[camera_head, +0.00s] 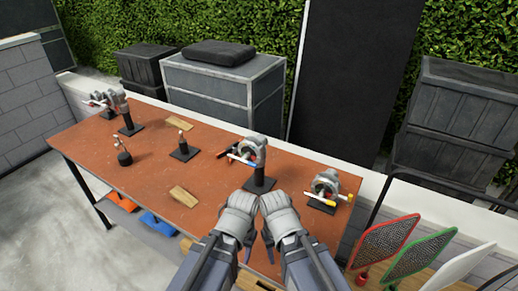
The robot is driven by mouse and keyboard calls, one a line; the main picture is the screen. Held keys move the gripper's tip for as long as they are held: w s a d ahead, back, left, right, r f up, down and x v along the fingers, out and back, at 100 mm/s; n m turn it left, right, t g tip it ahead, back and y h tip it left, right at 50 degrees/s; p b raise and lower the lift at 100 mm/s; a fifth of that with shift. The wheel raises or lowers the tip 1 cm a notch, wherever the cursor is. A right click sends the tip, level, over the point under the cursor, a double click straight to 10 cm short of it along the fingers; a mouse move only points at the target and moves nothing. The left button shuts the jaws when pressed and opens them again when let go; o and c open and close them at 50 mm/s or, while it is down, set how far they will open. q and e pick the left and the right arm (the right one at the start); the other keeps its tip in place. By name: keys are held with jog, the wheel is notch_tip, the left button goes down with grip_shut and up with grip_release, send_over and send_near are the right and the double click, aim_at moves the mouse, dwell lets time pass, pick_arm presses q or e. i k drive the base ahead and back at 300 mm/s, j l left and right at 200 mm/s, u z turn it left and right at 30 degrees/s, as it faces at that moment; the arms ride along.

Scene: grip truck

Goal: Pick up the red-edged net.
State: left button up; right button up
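The red-edged net (384,241) is at the lower right, beyond the right end of the table. It is a grey mesh panel with a red rim, tilted, with a red piece at its lower end. My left gripper (241,207) and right gripper (275,210) are side by side over the table's front edge, left of the net and apart from it. Their fingers are too small and partly hidden to show whether they are open or shut. Neither gripper touches the net.
A green-edged net (422,252) and a white panel (466,263) stand close to the right of the red-edged one. The brown table (110,163) carries clamp-like tools on black stands, including one (327,188) near its right end. Dark crates (455,115) stand behind.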

aim_at(369, 265)
jog(key=k+j+z, duration=0.15)
jog(key=j, duration=0.25)
jog(key=k+j+z, duration=0.35)
jog(key=k+j, duration=0.2)
jog(key=j, duration=0.2)
